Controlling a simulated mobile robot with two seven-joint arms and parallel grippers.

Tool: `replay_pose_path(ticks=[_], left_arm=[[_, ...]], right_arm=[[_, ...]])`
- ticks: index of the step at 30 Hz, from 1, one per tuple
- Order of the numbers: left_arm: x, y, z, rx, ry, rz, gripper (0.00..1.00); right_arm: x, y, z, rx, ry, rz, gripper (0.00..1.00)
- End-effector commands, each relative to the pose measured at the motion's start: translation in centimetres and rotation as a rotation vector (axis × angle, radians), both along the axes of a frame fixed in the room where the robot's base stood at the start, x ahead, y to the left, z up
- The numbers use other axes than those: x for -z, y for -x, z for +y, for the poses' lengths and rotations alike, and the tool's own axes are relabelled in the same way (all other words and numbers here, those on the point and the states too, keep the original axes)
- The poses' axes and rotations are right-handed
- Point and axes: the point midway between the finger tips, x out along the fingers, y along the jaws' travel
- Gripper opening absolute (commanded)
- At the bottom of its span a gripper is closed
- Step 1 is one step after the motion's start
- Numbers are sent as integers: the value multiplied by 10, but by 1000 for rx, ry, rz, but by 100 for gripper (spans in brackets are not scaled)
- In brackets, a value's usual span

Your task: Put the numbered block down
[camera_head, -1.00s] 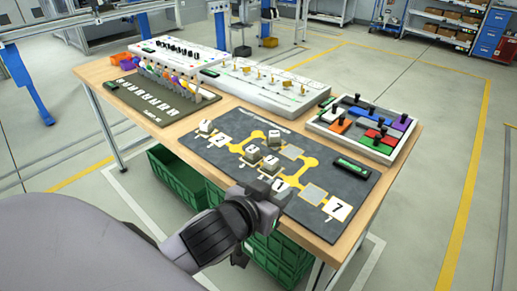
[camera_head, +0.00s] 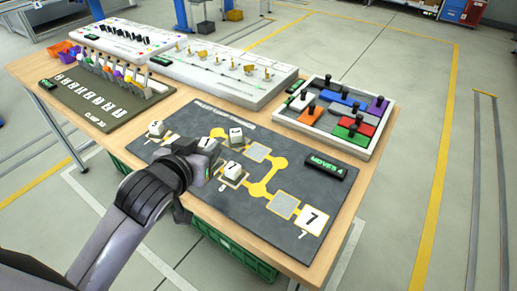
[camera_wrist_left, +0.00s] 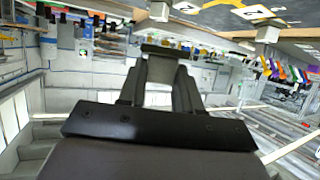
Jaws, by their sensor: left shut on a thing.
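My left gripper (camera_head: 204,164) reaches over the near left part of the dark board (camera_head: 190,193) in the head view. It is shut on a pale numbered block (camera_head: 207,146), mostly hidden by the fingers; I cannot tell its number or whether it touches the board. Other pale blocks stand on the board: one at its left (camera_head: 156,129), one behind the gripper (camera_head: 236,135), one just right of it (camera_head: 232,172). A white tile marked 7 (camera_head: 312,219) lies at the board's right end. In the left wrist view my fingers (camera_wrist_left: 165,52) show, but no held block is clear. My right gripper is not in view.
A display reading "MOVES 4" (camera_head: 327,166) is at the board's right. Behind stand a tray of coloured pieces (camera_head: 375,150), a white panel with brass parts (camera_head: 190,80) and a green-brown rack (camera_head: 70,106). Empty squares (camera_head: 284,206) lie near the 7 tile.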

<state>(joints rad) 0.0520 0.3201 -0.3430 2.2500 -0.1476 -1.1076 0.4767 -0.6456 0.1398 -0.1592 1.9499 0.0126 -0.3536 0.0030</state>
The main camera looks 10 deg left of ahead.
Motion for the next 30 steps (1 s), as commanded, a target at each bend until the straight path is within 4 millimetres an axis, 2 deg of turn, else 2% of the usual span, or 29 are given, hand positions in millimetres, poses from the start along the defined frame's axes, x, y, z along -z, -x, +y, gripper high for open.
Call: replay_pose_path(ticks=[1,6,15,24,28,30], left_arm=[[-6,-13,-3,12,2,-5,0],[-23,-46,-15,66,5,0,0],[-70,-97,-42,188,9,-5,0],[-117,-125,-67,308,5,-19,0],[-126,-128,-73,333,4,-21,0],[-124,-129,-74,339,3,-21,0]], right_arm=[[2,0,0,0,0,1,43],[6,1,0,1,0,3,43],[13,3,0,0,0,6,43],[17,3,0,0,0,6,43],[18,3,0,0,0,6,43],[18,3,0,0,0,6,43]])
